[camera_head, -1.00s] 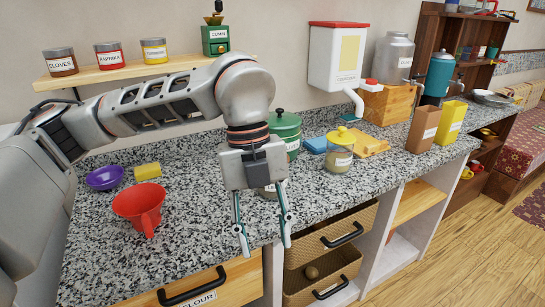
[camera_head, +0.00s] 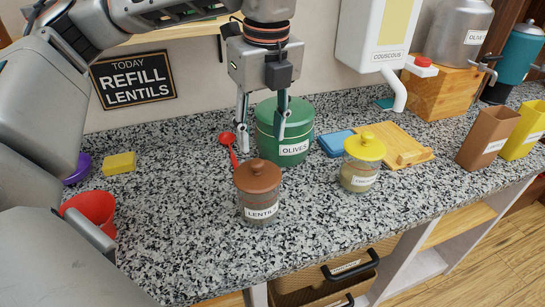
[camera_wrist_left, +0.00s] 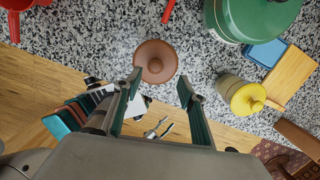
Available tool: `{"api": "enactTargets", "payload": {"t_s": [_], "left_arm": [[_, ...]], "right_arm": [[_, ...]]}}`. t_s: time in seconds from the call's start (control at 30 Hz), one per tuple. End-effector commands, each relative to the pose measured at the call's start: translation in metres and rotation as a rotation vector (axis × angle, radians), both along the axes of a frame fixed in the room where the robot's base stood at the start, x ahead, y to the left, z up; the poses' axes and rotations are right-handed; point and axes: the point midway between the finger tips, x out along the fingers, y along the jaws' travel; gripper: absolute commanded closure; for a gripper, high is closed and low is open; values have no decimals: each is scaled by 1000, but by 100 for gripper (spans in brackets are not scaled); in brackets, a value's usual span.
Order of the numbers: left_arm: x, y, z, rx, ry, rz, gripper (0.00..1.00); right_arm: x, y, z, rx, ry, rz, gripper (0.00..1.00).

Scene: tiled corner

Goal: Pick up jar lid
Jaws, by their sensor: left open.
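The brown lid (camera_head: 257,175) with a round knob sits on the glass lentils jar (camera_head: 259,208), which stands upright on the counter. The lid also shows from above in the left wrist view (camera_wrist_left: 156,61). A second jar, with a yellow lid (camera_head: 365,146), stands to the right; this lid also shows in the left wrist view (camera_wrist_left: 247,98). My left gripper (camera_head: 262,147) is open and empty, with its fingers pointing down above the brown lid. In the left wrist view the lid appears just beyond and between the fingertips (camera_wrist_left: 160,77). My right gripper is not in view.
A green olives canister (camera_head: 285,128) stands close behind the lentils jar, with a red ladle (camera_head: 229,140) beside it. A blue item (camera_head: 335,143) and a wooden board (camera_head: 391,146) lie to the right. A red funnel-like vessel (camera_head: 92,209) is at left.

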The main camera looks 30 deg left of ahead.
Motion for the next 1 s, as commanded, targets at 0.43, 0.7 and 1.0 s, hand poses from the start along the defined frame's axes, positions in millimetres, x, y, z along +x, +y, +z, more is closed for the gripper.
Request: {"api": "enactTargets", "payload": {"t_s": [0.43, 0.7, 1.0], "left_arm": [[-3, 7, -44, 0, 6, -1, 59], [-4, 12, -75, -1, 3, -2, 59], [-3, 12, -78, 0, 1, -1, 67]], "right_arm": [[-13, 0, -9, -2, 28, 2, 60], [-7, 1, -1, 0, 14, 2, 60], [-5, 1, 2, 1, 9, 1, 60]]}}
